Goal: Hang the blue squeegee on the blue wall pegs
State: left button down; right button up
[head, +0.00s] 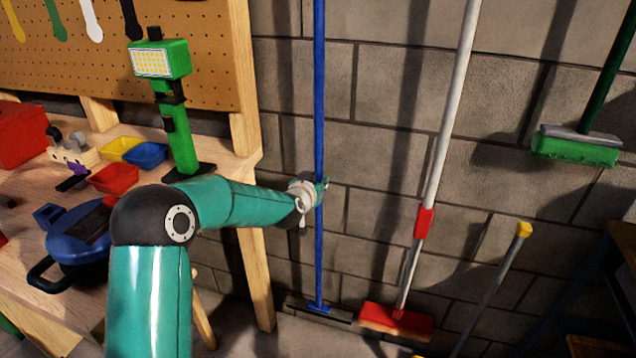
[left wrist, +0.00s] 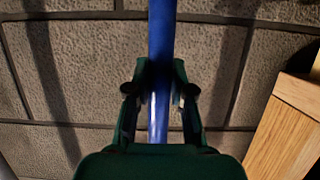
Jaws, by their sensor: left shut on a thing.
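The blue squeegee (head: 319,110) stands upright in the head view, its long blue handle running out of the top of the picture. Its dark flat head (head: 318,311) is at the bottom, near the floor by the block wall. My left gripper (head: 321,188) is shut on the handle at about mid-picture. In the left wrist view the blue handle (left wrist: 161,50) passes between the two fingers of my left gripper (left wrist: 160,95). The blue wall pegs are not in view. My right gripper is not in view.
A white-handled broom with a red head (head: 396,320) is right of the squeegee. A green brush (head: 577,146) is farther right and higher. A grey pole with a yellow end (head: 523,230) leans nearby. The wooden workbench (head: 225,158) with a green lamp (head: 175,110) stands at left.

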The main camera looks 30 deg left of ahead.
pick_arm(q)
jog(key=shift+f, duration=0.25)
jog(key=c, duration=1)
grip_release()
jog(key=shift+r, duration=0.1)
jog(key=shift+o, duration=0.3)
